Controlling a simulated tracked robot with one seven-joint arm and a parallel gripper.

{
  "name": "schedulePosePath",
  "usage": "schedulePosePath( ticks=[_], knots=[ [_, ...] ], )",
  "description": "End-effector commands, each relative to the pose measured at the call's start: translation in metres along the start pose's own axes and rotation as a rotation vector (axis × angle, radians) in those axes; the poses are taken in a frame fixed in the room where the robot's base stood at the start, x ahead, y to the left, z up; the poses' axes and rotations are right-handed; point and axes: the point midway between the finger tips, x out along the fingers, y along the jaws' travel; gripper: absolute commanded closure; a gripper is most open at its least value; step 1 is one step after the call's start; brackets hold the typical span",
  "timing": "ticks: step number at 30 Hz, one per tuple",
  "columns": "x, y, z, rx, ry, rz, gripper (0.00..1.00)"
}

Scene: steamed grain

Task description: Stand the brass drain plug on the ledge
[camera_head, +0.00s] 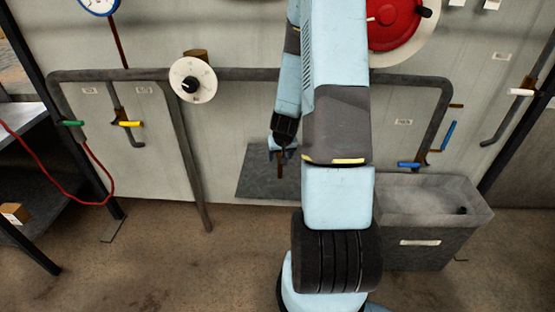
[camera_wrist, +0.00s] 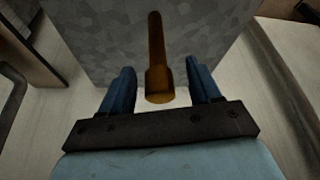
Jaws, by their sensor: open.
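The brass drain plug (camera_wrist: 158,84) shows in the wrist view as a brown-gold piece, with a thicker end near the jaws and a thin stem pointing away. My gripper (camera_wrist: 162,86) is open, with one blue finger on each side of the thicker end and visible gaps between. In the head view the plug (camera_head: 280,171) is a small brown upright strip at my gripper (camera_head: 281,154), in front of the grey ledge (camera_head: 254,184) on the wall. The ledge's speckled grey surface (camera_wrist: 100,45) lies behind the plug in the wrist view. I cannot tell whether the plug touches it.
A grey trough (camera_head: 425,200) stands at the right, partly behind my arm. Dark pipes (camera_head: 190,150) with coloured handles run along the wall. The floor at the left front is clear.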

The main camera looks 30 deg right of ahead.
Motion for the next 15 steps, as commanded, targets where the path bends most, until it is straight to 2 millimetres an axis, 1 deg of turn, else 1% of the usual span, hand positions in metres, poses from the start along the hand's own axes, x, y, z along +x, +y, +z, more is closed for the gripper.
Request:
schedulePosePath(
  ticks=[3, 15],
  knots=[
    [-0.017, 0.000, -0.001, -0.002, 0.002, 0.001, 0.37],
    [-0.066, -0.001, -0.001, -0.002, 0.002, 0.001, 0.37]
  ],
)
